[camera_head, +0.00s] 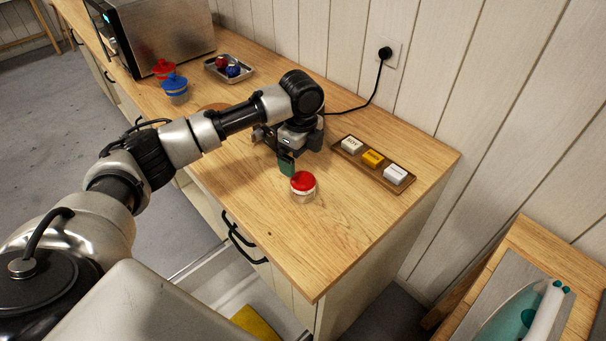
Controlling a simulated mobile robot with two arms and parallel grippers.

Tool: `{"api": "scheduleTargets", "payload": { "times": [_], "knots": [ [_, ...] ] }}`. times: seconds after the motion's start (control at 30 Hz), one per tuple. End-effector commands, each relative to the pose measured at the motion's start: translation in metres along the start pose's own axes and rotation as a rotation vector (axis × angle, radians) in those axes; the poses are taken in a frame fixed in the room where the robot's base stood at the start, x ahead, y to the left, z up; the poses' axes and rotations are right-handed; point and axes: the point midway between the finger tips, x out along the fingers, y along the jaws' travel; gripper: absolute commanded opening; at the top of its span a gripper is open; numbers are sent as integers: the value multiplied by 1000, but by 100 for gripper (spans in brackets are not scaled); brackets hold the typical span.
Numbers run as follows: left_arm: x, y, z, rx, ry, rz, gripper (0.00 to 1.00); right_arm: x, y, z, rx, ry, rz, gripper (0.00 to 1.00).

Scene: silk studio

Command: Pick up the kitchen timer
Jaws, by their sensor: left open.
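I cannot tell for sure which thing is the kitchen timer. A small round red thing (221,62) and a small round blue thing (234,71) lie in a metal tray (212,71) at the back of the wooden counter; either could be it. My left gripper (289,158) is open and points down over the counter. One green fingertip pad shows; the other finger is mostly hidden. A clear jar with a red lid (303,182) stands just in front of the gripper, apart from the tray. My right gripper is not in view.
A jar with a blue lid (175,86) and a red-topped one (164,69) stand near the microwave (165,38). A wooden holder (370,173) with labelled blocks lies right of my gripper. A black cord runs to the wall socket (386,53). The counter's front right is clear.

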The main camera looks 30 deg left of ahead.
Motion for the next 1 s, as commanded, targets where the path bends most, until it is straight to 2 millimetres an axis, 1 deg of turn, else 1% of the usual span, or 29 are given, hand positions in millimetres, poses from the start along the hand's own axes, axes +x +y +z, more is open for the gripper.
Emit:
{"api": "scheduleTargets", "payload": {
  "times": [0.07, 0.17, 0.2, 0.3, 0.37, 0.47, 0.6, 0.7, 0.83, 1.0],
  "knots": [
    [14, 1, -1, 2, 1, 6, 95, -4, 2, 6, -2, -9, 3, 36],
    [29, 1, -1, 1, 1, 4, 95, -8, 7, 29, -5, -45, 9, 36],
    [34, 0, -1, 0, 0, 3, 95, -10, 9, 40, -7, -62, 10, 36],
    [43, 0, -1, 0, 1, 2, 95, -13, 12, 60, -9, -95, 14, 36],
    [47, 0, -1, 0, 0, 2, 95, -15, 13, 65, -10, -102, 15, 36],
    [56, 0, -2, 1, 1, 3, 95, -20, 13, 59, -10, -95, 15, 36],
    [77, 0, -4, 1, -1, 5, 95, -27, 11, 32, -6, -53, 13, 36],
    [91, -1, -4, 0, 1, 2, 95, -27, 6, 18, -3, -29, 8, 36],
    [98, -1, -3, 0, 0, 1, 95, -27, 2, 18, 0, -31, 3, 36],
    [98, -1, -3, 1, 0, 1, 95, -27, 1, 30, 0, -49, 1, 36]
  ]
}}
